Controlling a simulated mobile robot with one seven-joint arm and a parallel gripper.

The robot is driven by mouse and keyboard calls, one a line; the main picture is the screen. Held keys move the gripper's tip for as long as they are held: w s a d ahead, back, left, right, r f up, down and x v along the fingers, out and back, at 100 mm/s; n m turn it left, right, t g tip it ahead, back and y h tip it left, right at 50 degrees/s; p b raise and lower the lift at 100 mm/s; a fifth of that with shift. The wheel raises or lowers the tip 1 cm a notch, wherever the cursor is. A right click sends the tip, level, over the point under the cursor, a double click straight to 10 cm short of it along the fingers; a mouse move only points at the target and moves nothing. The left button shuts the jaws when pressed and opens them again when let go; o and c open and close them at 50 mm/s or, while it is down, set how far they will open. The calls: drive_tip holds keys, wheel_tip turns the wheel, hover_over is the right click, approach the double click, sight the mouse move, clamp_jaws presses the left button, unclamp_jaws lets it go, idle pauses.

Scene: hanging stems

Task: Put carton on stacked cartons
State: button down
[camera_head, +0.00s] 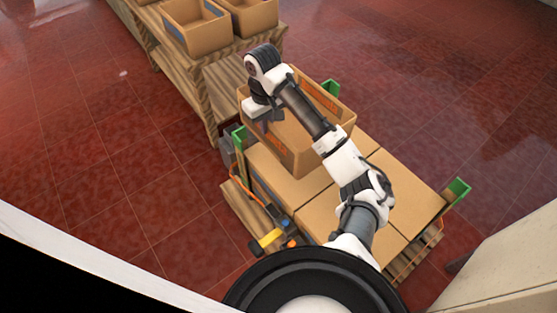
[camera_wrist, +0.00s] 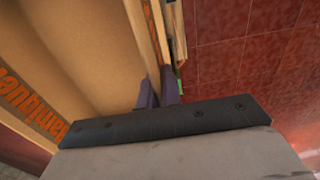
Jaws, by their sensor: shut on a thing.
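The open-topped brown carton (camera_head: 285,150) is at the far end of the stacked cartons (camera_head: 318,212), among green corner pieces. I cannot tell whether it touches the surface beneath it. My gripper (camera_head: 267,117) is at its left wall, with the fingertips partly hidden in the head view. In the wrist view my gripper (camera_wrist: 160,92) is shut on the carton's wall, with one dark finger on each side. The carton's inside (camera_wrist: 85,55) fills the left there, with orange lettering on the opposite wall. The stacked cartons are closed, flat-topped and side by side.
A wooden pallet (camera_head: 240,205) carries the stack. Green corner pieces (camera_head: 457,189) stand up at its corners. A wooden table (camera_head: 206,92) with open cartons (camera_head: 199,35) stands behind, to the left. Red tiled floor is clear at left and right. A pale surface is at lower right.

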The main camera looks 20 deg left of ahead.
wheel_tip(320, 180, down, 12)
drive_tip(key=b, duration=0.4)
drive_tip(key=shift+f, duration=0.15)
drive_tip(key=shift+w+f, duration=0.1)
drive_tip(key=shift+f, duration=2.6)
drive_tip(key=c, duration=1.6)
unclamp_jaws()
